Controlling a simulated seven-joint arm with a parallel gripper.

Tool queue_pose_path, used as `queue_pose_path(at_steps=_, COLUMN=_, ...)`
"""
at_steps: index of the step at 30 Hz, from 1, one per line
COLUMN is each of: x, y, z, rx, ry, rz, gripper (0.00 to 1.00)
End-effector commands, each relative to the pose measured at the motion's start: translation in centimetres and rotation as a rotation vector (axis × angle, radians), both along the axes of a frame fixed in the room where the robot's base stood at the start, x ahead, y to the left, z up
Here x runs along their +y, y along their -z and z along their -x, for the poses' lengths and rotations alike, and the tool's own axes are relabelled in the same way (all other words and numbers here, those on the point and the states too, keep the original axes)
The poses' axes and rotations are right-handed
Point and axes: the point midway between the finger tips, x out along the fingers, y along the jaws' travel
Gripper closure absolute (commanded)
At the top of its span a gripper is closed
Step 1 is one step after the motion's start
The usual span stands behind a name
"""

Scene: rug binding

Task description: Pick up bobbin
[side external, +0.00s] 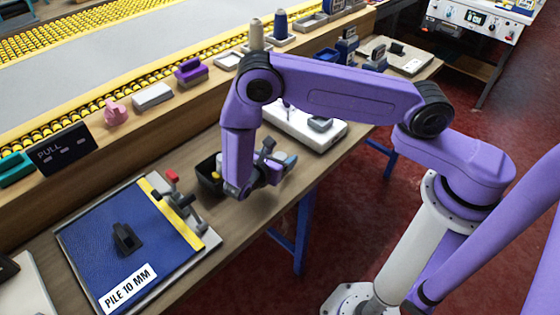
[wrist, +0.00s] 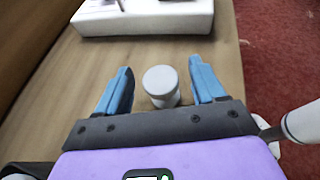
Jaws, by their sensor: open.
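A pale grey-white cylinder with a round top, which looks like the bobbin (wrist: 161,84), stands on the wooden bench in the wrist view. My gripper (wrist: 161,70) is open, with one blue finger on each side of it. Small gaps show between the bobbin and both fingers, so it is not gripped. In the side external view my gripper (side external: 280,168) is low over the bench, and I cannot make out the bobbin there; the arm and gripper appear to hide it.
A white device (side external: 305,126) stands beyond my gripper; its base shows in the wrist view (wrist: 140,18). A black bin (side external: 207,178) is close on the left. A blue pile board (side external: 115,235) lies nearer. A ledge with thread cones (side external: 281,26) runs behind. The bench edge drops to red floor.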

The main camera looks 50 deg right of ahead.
Motion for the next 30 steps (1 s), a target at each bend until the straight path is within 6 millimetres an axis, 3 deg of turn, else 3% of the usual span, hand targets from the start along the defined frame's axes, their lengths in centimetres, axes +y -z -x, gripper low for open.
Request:
queue_pose_path(at_steps=6, x=-2.2, y=1.0, z=-0.5, rx=0.000, ry=0.001, rz=0.000, gripper=0.31)
queue_pose_path(at_steps=14, x=-2.4, y=1.1, z=-0.6, rx=0.000, ry=-0.001, rz=0.000, gripper=0.31)
queue_pose_path(at_steps=20, x=-2.4, y=1.1, z=-0.6, rx=0.000, ry=0.000, rz=0.000, gripper=0.86)
queue_pose_path(at_steps=30, x=-2.4, y=1.1, z=-0.6, rx=0.000, ry=0.000, rz=0.000, gripper=0.87)
